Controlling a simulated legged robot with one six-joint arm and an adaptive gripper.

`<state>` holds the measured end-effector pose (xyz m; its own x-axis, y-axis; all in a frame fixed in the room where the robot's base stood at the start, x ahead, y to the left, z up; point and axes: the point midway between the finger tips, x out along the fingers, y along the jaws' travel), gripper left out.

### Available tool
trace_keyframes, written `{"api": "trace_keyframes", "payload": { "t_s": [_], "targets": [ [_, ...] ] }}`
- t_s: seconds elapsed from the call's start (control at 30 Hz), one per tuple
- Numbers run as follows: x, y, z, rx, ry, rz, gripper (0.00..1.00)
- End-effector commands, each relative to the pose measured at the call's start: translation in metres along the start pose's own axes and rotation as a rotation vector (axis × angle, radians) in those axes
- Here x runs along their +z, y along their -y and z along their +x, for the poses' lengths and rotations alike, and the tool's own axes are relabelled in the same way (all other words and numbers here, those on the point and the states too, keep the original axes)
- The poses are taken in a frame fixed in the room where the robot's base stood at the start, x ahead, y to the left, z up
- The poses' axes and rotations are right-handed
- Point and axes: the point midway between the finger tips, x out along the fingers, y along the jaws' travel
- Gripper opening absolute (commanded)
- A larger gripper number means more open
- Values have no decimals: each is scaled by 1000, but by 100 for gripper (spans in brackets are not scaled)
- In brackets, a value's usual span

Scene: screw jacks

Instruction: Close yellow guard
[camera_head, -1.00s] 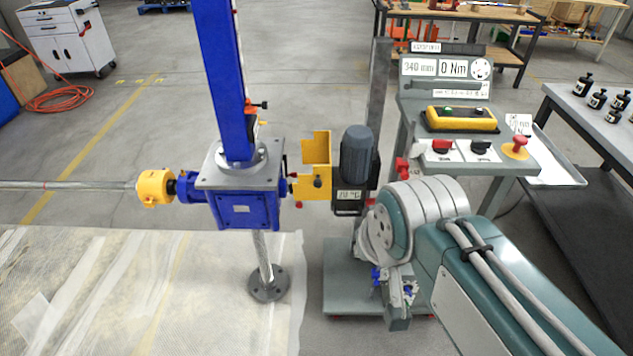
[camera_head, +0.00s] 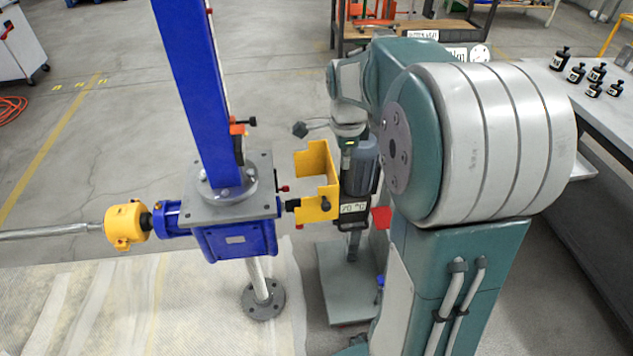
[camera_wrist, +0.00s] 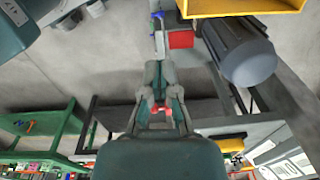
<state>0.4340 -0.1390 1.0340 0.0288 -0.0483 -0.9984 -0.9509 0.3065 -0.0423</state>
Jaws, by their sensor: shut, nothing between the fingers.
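The yellow guard (camera_head: 320,182) is a bent yellow plate standing upright between the blue gearbox (camera_head: 235,240) and the grey motor (camera_head: 361,168). A dark knob sits on its lower front. Part of the guard shows at the top edge of the wrist view (camera_wrist: 245,5). The coupling area behind the guard is partly hidden.
A yellow collar (camera_head: 125,226) sits on the long shaft at left. The blue column (camera_head: 195,90) rises from the gearbox. A red block (camera_head: 381,217) is beside the motor. My arm covers most of the control panel. Black bottles (camera_head: 577,72) stand on the right bench.

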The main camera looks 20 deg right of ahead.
Motion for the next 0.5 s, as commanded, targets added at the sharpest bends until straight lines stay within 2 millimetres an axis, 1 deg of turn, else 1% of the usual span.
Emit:
{"api": "trace_keyframes", "payload": {
  "t_s": [0.17, 0.5],
  "targets": [
    [-2, 1, 15, 6, 1, 11, 0],
    [0, 0, 78, 6, -1, 9, 0]
  ]
}}
